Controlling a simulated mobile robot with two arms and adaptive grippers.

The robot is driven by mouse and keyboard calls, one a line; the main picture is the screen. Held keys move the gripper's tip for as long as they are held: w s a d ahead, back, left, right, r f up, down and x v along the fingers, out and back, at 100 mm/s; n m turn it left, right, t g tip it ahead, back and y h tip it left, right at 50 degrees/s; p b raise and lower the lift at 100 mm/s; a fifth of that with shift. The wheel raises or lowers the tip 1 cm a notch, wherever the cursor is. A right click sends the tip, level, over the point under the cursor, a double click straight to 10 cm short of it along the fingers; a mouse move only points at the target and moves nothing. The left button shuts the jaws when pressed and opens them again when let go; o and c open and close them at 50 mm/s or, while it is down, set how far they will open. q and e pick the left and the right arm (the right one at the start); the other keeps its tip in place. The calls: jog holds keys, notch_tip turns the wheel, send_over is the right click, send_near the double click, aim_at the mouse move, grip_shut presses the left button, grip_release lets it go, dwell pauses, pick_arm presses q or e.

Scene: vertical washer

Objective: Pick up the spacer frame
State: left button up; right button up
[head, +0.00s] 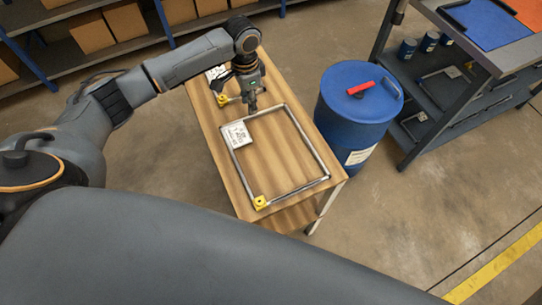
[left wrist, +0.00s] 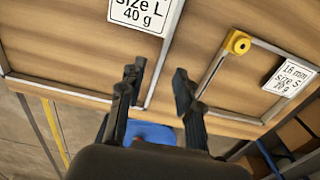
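A large rectangular grey metal spacer frame (head: 308,143) lies flat on the wooden table. It has a white label reading size L, 40 g (head: 237,135) and a yellow corner piece (head: 260,202). A smaller frame with a yellow corner (left wrist: 238,42) and a size S label (left wrist: 287,77) lies at the table's far end, partly hidden by my arm in the head view. My left gripper (head: 252,106) points down near the large frame's far corner. In the left wrist view its fingers (left wrist: 160,72) are apart, with a large-frame bar (left wrist: 153,92) appearing between them. My right gripper is not seen.
A blue barrel (head: 340,115) with a red object (head: 360,88) on top stands right of the table (head: 180,1) no closer than its edge. A grey shelf cart (head: 445,95) stands at upper right. Shelves with cardboard boxes (head: 126,20) line the back.

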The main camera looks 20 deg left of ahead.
aim_at(235, 134)
pick_arm(q)
notch_tip(235, 134, down, 2)
jog(key=shift+w+f, duration=0.1)
jog(key=shift+f, duration=0.05)
notch_tip(235, 134, down, 2)
jog(key=shift+w+f, duration=0.15)
jog(key=shift+f, duration=0.6)
jog(key=c, duration=0.6)
grip_shut()
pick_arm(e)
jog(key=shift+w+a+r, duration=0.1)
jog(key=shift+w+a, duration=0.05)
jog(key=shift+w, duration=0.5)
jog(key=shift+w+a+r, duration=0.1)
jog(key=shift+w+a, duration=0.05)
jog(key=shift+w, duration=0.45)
